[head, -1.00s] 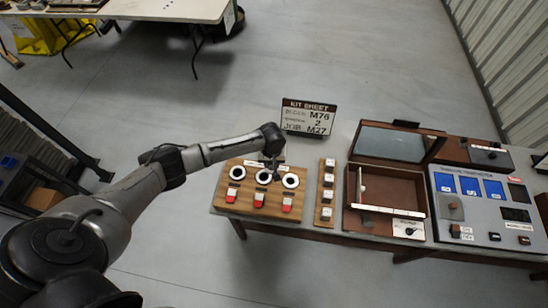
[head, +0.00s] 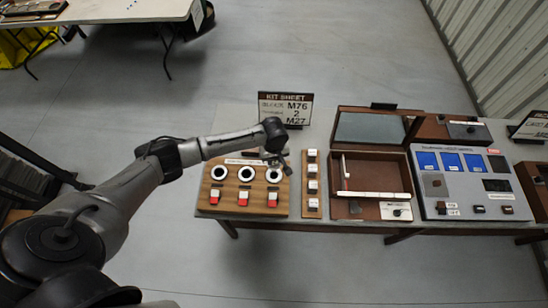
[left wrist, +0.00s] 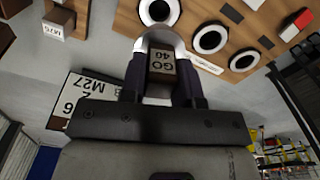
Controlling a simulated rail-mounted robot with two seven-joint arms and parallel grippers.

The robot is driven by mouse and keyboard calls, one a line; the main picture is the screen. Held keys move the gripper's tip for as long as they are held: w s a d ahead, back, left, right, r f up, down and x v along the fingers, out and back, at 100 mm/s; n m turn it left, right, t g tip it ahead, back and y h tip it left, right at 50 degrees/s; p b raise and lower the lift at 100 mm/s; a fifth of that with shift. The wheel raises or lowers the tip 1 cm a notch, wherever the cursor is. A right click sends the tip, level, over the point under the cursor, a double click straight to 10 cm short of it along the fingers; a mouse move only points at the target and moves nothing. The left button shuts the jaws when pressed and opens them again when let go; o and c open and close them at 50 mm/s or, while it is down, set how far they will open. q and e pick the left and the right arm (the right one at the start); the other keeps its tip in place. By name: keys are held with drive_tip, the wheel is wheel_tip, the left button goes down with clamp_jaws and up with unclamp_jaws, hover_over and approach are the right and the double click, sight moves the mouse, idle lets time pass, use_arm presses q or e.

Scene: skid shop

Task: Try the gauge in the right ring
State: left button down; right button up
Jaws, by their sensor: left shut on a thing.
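My left gripper (head: 277,157) is shut on the gauge and is over the back edge of the right ring (head: 273,175). In the left wrist view the gauge (left wrist: 161,66) is a dark block with a pale label reading GO, between the fingers of my left gripper (left wrist: 160,80). The right ring, white with a dark hole, is just beyond it in the wrist view (left wrist: 156,12). The gauge looks apart from the ring, but the gap is hard to judge. The middle ring (head: 246,173) and left ring (head: 219,173) are on the same wooden board. My right gripper is out of view.
The wooden board (head: 209,200) carries red-and-white blocks in front of the rings. A kit sheet sign (head: 286,107) stands behind. To the right are a strip of small blocks (head: 312,202), an open brown case (head: 378,173) and a grey panel with blue screens (head: 430,203).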

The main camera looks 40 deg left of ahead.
sight(274, 166)
use_arm(q)
wheel_tip(274, 166, down, 4)
drive_tip(key=b, duration=0.4)
drive_tip(key=shift+f+b, duration=0.45)
drive_tip(key=shift+f, duration=0.65)
drive_tip(key=shift+w+p, duration=0.1)
drive_tip(key=shift+p, duration=0.4)
drive_tip(key=shift+f+p, duration=0.2)
drive_tip(key=shift+p, duration=0.15)
idle(0.6)
idle(0.6)
drive_tip(key=shift+p, duration=0.45)
